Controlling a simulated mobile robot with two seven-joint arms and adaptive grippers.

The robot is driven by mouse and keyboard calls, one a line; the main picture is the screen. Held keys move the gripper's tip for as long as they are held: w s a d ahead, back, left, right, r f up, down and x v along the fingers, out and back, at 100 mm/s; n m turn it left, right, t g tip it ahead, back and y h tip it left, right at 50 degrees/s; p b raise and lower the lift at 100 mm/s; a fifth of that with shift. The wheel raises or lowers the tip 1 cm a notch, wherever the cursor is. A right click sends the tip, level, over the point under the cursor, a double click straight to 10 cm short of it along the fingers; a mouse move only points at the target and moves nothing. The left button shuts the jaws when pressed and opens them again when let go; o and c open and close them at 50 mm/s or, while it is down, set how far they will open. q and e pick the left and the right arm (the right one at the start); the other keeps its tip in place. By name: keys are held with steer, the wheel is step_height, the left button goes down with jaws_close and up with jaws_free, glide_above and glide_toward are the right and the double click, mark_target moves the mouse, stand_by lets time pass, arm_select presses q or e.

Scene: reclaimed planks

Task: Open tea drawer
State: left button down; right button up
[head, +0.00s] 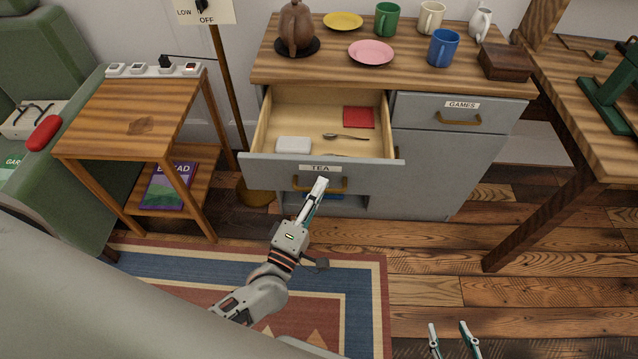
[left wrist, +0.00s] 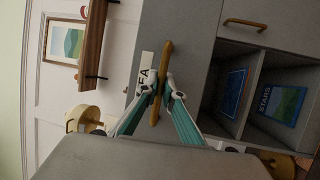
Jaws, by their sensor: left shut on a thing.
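The tea drawer (head: 270,172) is a grey-fronted drawer with a TEA label (head: 320,168), and it stands pulled out from the cabinet. Its pale wooden inside shows a white box (head: 293,145), a spoon (head: 345,137) and a red packet (head: 359,117). My left gripper (head: 319,184) is shut on the drawer's brass handle (head: 335,186). In the left wrist view the handle (left wrist: 162,80) runs between the two fingertips. My right gripper (head: 453,326) is low at the right in the head view, its two fingers apart and nothing between them.
The GAMES drawer (head: 412,110) beside it is shut. Mugs, plates and a brown pot (head: 296,28) stand on the cabinet top. A small side table (head: 140,115) and a green armchair (head: 50,60) are at the left. A desk (head: 580,110) stands at the right.

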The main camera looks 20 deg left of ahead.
steer(key=shift+w+r, duration=0.1)
steer(key=shift+w, duration=0.05)
arm_select(q)
steer(key=c, duration=2.4)
jaws_free()
steer(key=shift+c, duration=0.2)
steer(key=shift+s, duration=0.15)
steer(key=v, duration=1.1)
steer(key=shift+s+f, duration=0.15)
steer(key=shift+s, duration=0.2)
arm_select(e)
steer(key=shift+w+r, duration=0.1)
arm_select(q)
steer(key=s+a+f+m+g+p, duration=0.1)
steer(key=s+f+m+g+p, duration=0.1)
steer(key=m, duration=0.8)
steer(key=s+a+f+m+g+p, duration=0.2)
steer(key=s+m+g+p, duration=0.3)
steer(key=m, duration=0.5)
steer(key=shift+s+f+g, duration=0.15)
steer(key=shift+f+g, duration=0.2)
steer(key=shift+g, duration=0.75)
arm_select(e)
steer(key=r, duration=0.1)
steer(key=a+r, duration=0.1)
steer(key=r, duration=0.3)
steer(key=shift+s+a, duration=0.2)
steer(key=shift+s, duration=0.1)
